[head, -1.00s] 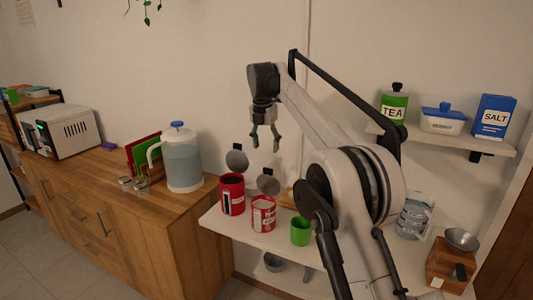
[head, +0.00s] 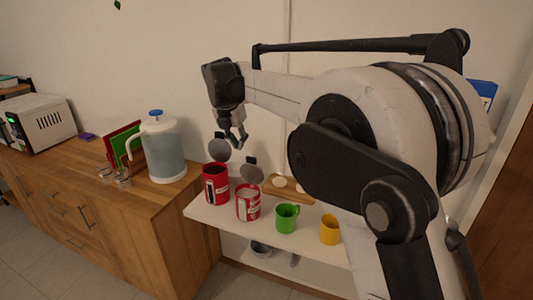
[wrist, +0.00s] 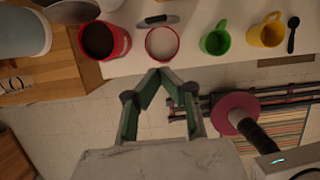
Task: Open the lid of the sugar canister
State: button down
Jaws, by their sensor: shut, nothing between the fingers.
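Two red canisters stand side by side on the white counter. The right one, with white contents like sugar, is the sugar canister (head: 248,204); it also shows in the wrist view (wrist: 175,58). Its grey lid (head: 252,171) stands open, upright behind the rim, and is nearly edge-on in the wrist view (wrist: 158,20). The left red canister (head: 216,187) holds dark contents, and its grey lid (head: 220,151) is also raised. My gripper (head: 240,145) is above and behind the canisters in the head view, shut and empty. Its fingertips (wrist: 161,73) meet below the sugar canister in the wrist view.
A green mug (head: 287,219) and a yellow mug (head: 330,229) stand right of the canisters on the white counter (head: 207,212). A wooden board (head: 300,194) lies behind them. A water pitcher (head: 163,152) stands on the wooden cabinet at left. My arm hides the right side.

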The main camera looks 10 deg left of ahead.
aim_at(251, 157)
jog(key=shift+w+d+f+p, duration=0.15)
jog(key=shift+w+f+p, duration=0.2)
jog(key=shift+w+f, duration=0.95)
jog(key=shift+w+d+f+p, duration=0.15)
jog(key=shift+w+f+p, duration=0.4)
jog(key=shift+f, duration=1.3)
jog(key=shift+w+d+f+p, duration=0.15)
jog(key=shift+w+f, duration=1.1)
jog(key=shift+f, duration=0.3)
jog(key=shift+w+d+r+g, duration=0.1)
jog(key=shift+w+g, duration=0.3)
jog(key=shift+w, duration=0.9)
jog(key=shift+r, duration=0.1)
jog(key=shift+s, duration=0.15)
